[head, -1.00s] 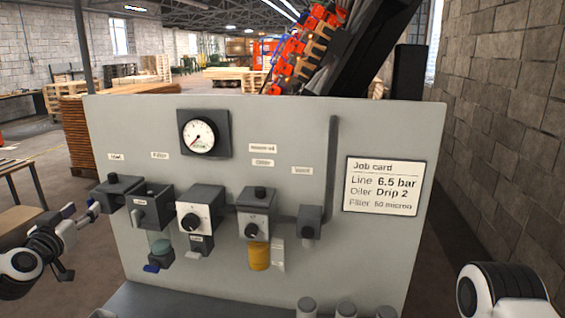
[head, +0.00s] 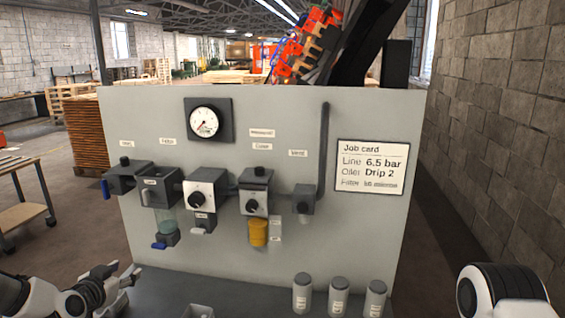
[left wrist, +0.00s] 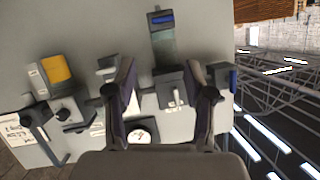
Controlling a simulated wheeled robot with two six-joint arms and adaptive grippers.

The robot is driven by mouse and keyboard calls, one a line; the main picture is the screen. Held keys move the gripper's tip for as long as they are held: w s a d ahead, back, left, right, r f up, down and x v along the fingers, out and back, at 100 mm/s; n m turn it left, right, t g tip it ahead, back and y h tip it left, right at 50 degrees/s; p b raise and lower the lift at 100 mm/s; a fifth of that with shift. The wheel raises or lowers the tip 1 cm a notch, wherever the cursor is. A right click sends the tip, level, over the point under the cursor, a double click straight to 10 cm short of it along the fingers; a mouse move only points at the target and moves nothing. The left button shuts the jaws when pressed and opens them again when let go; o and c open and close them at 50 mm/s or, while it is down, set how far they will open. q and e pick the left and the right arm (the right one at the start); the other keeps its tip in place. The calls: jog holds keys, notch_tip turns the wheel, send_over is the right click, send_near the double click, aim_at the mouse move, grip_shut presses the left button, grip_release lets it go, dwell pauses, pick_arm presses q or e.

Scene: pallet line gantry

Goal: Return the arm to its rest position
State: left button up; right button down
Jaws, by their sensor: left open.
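My left gripper (head: 126,276) is low at the left of the head view, below and in front of the grey panel (head: 360,235). It is open and empty, apart from the panel's fittings. In the left wrist view my left gripper (left wrist: 163,82) shows both fingers spread, with the filter unit (left wrist: 172,90) seen beyond and between them. In the head view a white and black part of my right arm shows at the lower right; its gripper is out of view.
The panel carries a gauge (head: 204,122), blue-handled valve (head: 118,180), filter bowl (head: 166,222), regulator (head: 199,195), yellow oiler bowl (head: 258,233) and job card (head: 370,167). Three grey canisters, one here (head: 338,296), stand on the ledge.

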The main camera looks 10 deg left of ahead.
pick_arm(q)
jog(key=s+d+f+m+g+h+b, duration=0.1)
jog(key=s+d+f+g, duration=0.3)
jog(key=f, duration=0.6)
jog(key=s+d+f+m+g+b, duration=0.1)
jog(key=s+d+f+b, duration=0.1)
jog(key=s+d+f, duration=0.6)
jog(key=s+d+f+m+g+h+b, duration=0.1)
jog(key=s+d+f+g, duration=0.25)
jog(key=f, duration=0.75)
jog(key=s+d+f+n+g, duration=0.2)
jog(key=s, duration=0.8)
jog(key=s+d+f+n+g+b, duration=0.1)
jog(key=s+d+f+n+g, duration=0.1)
jog(key=s, duration=0.8)
jog(key=shift+s+f+n+g+y, duration=0.25)
jog(key=shift+f+n+g+y, duration=0.15)
jog(key=shift+f+n+g, duration=0.3)
